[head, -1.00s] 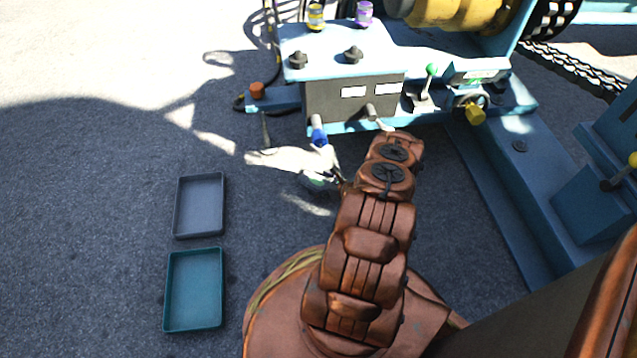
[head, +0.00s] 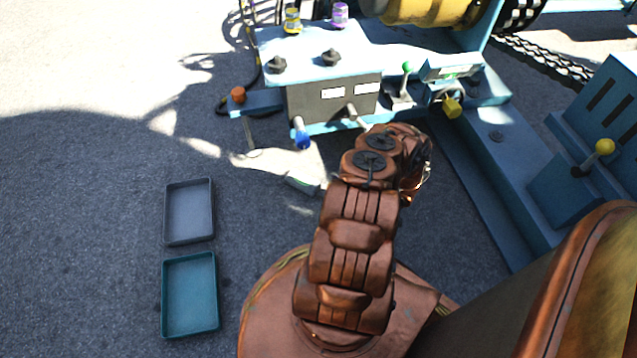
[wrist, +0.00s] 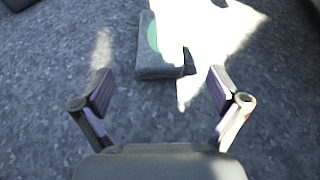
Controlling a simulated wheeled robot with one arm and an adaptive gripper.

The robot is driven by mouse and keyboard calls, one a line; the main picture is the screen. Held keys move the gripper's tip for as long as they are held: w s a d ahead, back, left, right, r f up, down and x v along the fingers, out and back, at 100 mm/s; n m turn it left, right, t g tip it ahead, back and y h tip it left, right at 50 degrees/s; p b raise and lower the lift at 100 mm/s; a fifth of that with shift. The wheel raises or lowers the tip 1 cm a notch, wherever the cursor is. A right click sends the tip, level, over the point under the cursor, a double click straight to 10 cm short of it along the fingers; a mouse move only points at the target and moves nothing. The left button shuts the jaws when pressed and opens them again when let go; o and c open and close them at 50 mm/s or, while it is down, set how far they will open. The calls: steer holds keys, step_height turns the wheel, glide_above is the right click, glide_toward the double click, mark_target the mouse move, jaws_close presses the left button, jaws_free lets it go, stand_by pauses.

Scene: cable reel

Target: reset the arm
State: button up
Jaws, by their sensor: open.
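My copper-coloured arm (head: 350,235) reaches up from the base in the head view, folded toward the blue machine. My gripper (wrist: 162,88) shows in the wrist view with its two fingers wide apart and nothing between them. It faces the grey ground. A grey block-like item with a green patch (wrist: 160,50) lies on the ground ahead of the fingers, apart from them. In the head view my gripper is hidden behind the arm's upper joints.
A blue machine (head: 420,120) with a control box (head: 330,98), knobs, levers and a yellow reel (head: 425,10) stands ahead. A yellow-knobbed lever (head: 604,147) is at right. A grey tray (head: 189,242) and a teal tray (head: 190,335) lie on open ground at left.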

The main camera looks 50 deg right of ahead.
steer(key=shift+s+r, duration=0.2)
steer(key=shift+s, duration=0.25)
stand_by(0.7)
